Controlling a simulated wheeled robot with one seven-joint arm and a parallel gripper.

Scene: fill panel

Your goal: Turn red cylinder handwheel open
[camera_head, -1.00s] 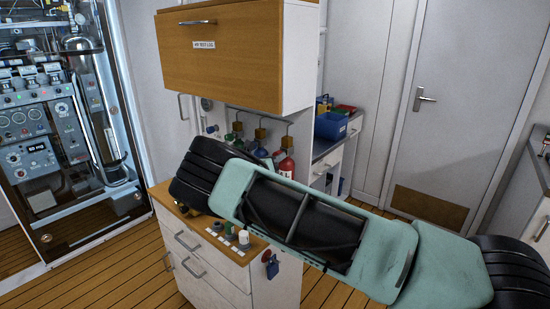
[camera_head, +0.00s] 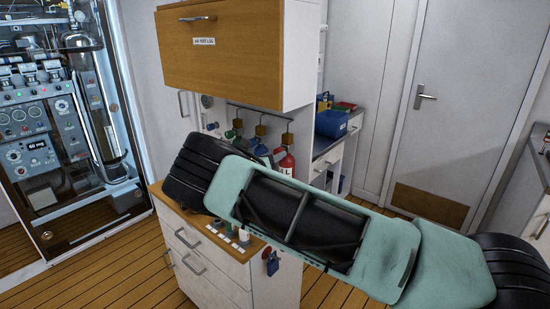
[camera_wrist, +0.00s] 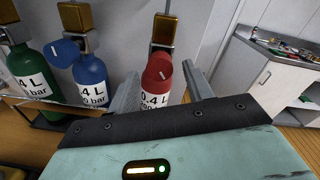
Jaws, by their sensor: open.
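The red cylinder (camera_wrist: 156,98) with a white 0.4 L label hangs under a brass block in the wrist view. My gripper (camera_wrist: 162,86) is open, with one finger to the left and one to the right of the red cylinder's top. I cannot tell whether either finger touches it. In the head view the red cylinder (camera_head: 286,163) shows just past my arm; my gripper is hidden there.
A blue cylinder (camera_wrist: 90,78) with a blue handwheel and a green cylinder (camera_wrist: 30,72) stand to the left. A white cabinet (camera_wrist: 270,85) is at right. A wooden wall cupboard (camera_head: 225,45) hangs above in the head view. A counter (camera_head: 245,248) with small items lies below my arm.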

